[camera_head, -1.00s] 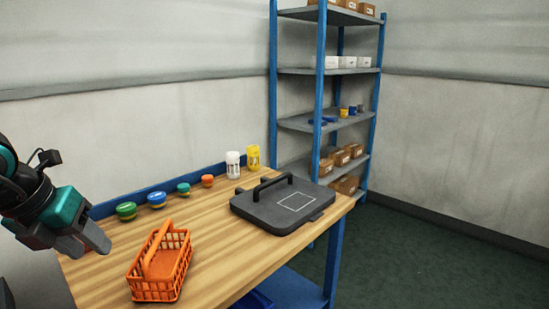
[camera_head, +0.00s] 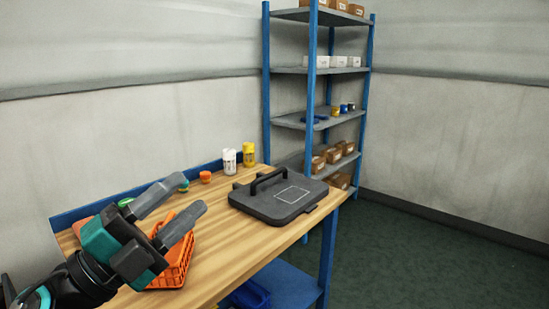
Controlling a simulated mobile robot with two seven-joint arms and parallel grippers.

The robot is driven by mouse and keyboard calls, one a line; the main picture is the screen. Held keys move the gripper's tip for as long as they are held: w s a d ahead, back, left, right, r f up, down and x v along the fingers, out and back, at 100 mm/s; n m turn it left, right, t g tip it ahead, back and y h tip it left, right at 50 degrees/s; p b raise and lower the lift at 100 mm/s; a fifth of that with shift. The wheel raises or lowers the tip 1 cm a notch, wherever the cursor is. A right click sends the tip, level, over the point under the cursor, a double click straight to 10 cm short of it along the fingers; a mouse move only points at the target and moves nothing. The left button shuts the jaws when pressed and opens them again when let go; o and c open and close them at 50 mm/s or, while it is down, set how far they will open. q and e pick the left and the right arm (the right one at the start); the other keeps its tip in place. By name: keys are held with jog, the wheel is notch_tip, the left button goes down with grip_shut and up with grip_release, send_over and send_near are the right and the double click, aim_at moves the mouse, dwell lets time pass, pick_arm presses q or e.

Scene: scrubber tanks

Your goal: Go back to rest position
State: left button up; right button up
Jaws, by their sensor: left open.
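My left gripper (camera_head: 187,203) reaches in from the lower left, with its two grey fingers spread apart and nothing between them. It is over the left part of the wooden table (camera_head: 232,243), in front of the orange basket (camera_head: 178,262) in the picture, and hides part of it. Whether it touches the basket cannot be told. My right gripper is not in view.
A dark grey case (camera_head: 270,210) with a handle lies on the table. A white bottle (camera_head: 229,162), a yellow bottle (camera_head: 249,155) and small jars stand along the back edge. A blue shelf rack (camera_head: 312,90) stands behind. Floor at right is clear.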

pick_arm(q)
jog(key=a+f+n+t+y, duration=0.1)
jog(key=a+f+n+y, duration=0.5)
jog(key=f+n+y, duration=0.35)
jog(key=a+f+n+t+y, duration=0.1)
jog(key=a+f+n+y, duration=0.5)
jog(key=n+y, duration=0.5)
jog(key=s+d+f+n+g+h, duration=0.35)
jog(key=s+f+g, duration=0.95)
jog(key=s+f, duration=0.55)
jog(key=w+d+f+t+h+p, duration=0.1)
jog(key=w+d+f+t+p, duration=0.2)
jog(key=w+f+t, duration=0.3)
jog(key=shift+w+d+t, duration=0.25)
jog(key=shift+d+t, duration=0.05)
jog(key=shift+f, duration=0.1)
